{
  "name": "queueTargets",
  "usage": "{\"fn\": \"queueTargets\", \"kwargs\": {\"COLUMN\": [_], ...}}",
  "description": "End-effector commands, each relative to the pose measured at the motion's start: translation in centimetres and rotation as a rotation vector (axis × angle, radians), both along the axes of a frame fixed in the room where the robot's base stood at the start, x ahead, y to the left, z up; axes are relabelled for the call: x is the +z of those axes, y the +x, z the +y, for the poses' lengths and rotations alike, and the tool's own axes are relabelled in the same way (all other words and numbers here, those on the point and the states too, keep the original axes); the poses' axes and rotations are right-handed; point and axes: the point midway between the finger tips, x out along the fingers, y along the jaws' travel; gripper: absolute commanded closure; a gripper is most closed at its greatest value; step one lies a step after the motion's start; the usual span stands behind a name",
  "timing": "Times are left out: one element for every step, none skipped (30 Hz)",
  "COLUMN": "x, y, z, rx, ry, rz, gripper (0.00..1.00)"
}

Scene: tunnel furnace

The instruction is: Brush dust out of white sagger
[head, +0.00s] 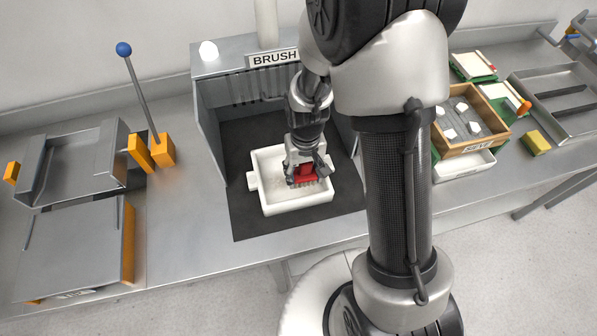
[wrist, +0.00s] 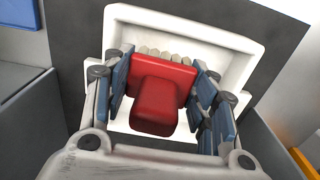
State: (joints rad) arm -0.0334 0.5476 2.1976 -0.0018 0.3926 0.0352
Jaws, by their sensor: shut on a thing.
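The white sagger (head: 259,163) is a shallow tray on the dark mat inside the grey BRUSH booth. It also shows in the wrist view (wrist: 245,42), below my gripper. My gripper (head: 303,173) is shut on a red-handled brush (wrist: 160,90). The brush's pale bristles show past the red block in the wrist view, over the inside of the sagger. In the head view the red part (head: 306,172) is in the right half of the sagger. Some greyish dust shows on the floor left of the brush. I cannot tell whether the bristles touch the floor.
The grey booth (head: 210,110) walls in the back and sides. To the left are a lever with a blue knob (head: 124,49) and metal trays. To the right stand a wooden sieve box (head: 487,143) and a yellow block (head: 536,142). The mat in front of the sagger is clear.

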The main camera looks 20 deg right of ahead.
Motion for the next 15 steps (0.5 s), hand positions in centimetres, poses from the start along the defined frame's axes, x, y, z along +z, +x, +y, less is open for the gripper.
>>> {"fn": "queueTargets", "kwargs": {"x": [0.1,0.1,0.1,0.1,0.1,0.1,0.1,0.1,0.1,0.2,0.2,0.2,0.2,0.2,0.3], "y": [0.0,0.0,0.0,0.0,0.0,0.0,0.0,0.0,0.0,0.0,0.0,0.0,0.0,0.0,0.0], "z": [-0.5,-0.7,-1.0,-1.1,-1.2,-1.3,-1.2,-1.2,-1.0,-0.8,-0.6,-0.3,-0.1,0.2,0.6], "rx": [-0.003,-0.002,-0.002,-0.002,-0.002,-0.001,0.000,0.001,0.001,0.002,0.003,0.004,0.003,0.003,0.004], "ry": [0.000,0.000,0.000,0.000,0.000,0.000,0.000,0.000,0.000,0.000,0.000,0.000,0.000,0.000,0.000], "rz": [0.000,0.000,0.000,0.000,0.000,0.000,0.000,0.000,0.000,0.000,0.000,0.000,0.000,0.000,0.000], "gripper": [0.86,0.86,0.86,0.86,0.86,0.86,0.86,0.86,0.86,0.86,0.86,0.86,0.86,0.86,0.86]}}
